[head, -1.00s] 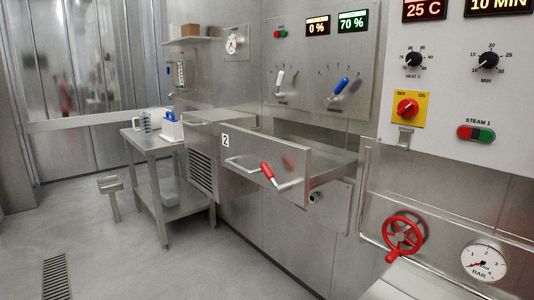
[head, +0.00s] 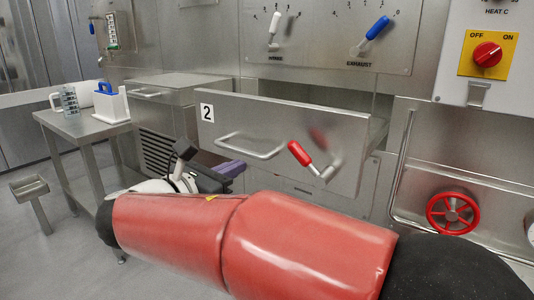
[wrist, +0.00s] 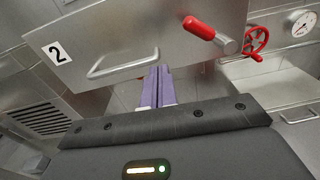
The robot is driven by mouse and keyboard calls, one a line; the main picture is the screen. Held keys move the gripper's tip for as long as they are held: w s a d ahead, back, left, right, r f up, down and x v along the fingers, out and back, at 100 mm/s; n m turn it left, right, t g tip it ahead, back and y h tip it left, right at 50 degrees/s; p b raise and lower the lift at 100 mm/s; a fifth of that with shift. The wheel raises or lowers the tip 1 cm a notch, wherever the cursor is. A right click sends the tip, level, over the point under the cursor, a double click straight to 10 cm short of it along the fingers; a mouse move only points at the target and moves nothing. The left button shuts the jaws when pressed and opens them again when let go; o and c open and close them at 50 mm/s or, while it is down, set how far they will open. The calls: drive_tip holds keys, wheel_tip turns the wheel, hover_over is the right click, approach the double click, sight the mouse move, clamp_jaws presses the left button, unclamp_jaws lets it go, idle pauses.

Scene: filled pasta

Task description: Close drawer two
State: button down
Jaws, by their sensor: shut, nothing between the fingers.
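Drawer two (head: 270,120) is a steel drawer with a "2" label, and it stands pulled out from the wall unit. Its bar handle (head: 248,148) and a red-gripped lever (head: 300,154) are on the front. In the wrist view the drawer front (wrist: 110,35) fills the upper left, with the handle (wrist: 122,68) and red grip (wrist: 199,28). My gripper (head: 232,168) is shut and empty, with purple fingers. The fingertips (wrist: 160,68) show just right of the handle, by the front's lower edge. I cannot tell if they touch it.
A steel side table (head: 82,126) with a jug (head: 68,101) and a blue-white holder (head: 111,104) stands at the left. A red valve wheel (head: 452,213) and a pipe rail (head: 402,165) are right of the drawer. Control levers sit on the panel above.

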drive_tip(key=a, duration=0.1)
approach(276, 140)
drive_tip(key=shift+n+t, duration=0.3)
drive_tip(key=x, duration=0.6)
drive_tip(key=shift+w+d+f, duration=0.2)
drive_tip(key=shift+w+d, duration=0.05)
drive_tip(key=shift+d, duration=0.05)
drive_tip(key=p+x, duration=0.6)
drive_tip(key=x, duration=2)
drive_tip(key=shift+w+d, duration=0.15)
drive_tip(key=shift+d, duration=0.05)
drive_tip(key=shift+w+d+r, duration=0.1)
drive_tip(key=shift+w, duration=0.05)
drive_tip(key=shift+r, duration=0.15)
drive_tip(key=shift+d+r, duration=0.1)
